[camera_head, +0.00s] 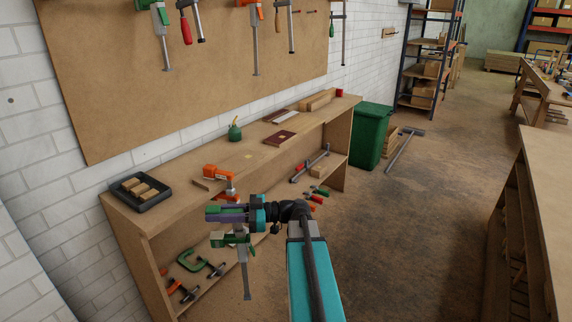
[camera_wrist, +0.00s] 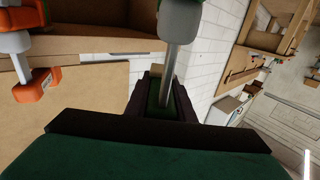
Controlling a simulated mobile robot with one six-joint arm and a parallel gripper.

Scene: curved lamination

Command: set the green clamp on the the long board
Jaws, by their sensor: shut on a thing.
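The green clamp (camera_head: 243,262) is in my gripper (camera_head: 232,213), its metal bar hanging down in front of the workbench. In the wrist view its grey rod (camera_wrist: 168,72) runs to a green part between the dark fingers (camera_wrist: 163,98). My gripper is shut on it, apart from the bench top. An orange clamp (camera_head: 219,176) stands at the bench's front edge by a small piece of wood; it also shows in the wrist view (camera_wrist: 36,86).
The workbench (camera_head: 175,185) stands against a white brick wall. A black tray (camera_head: 152,201) with wood blocks, a green oil can (camera_head: 235,132) and brown boards (camera_head: 279,138) sit on top. More clamps (camera_head: 197,262) lie on the lower shelf.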

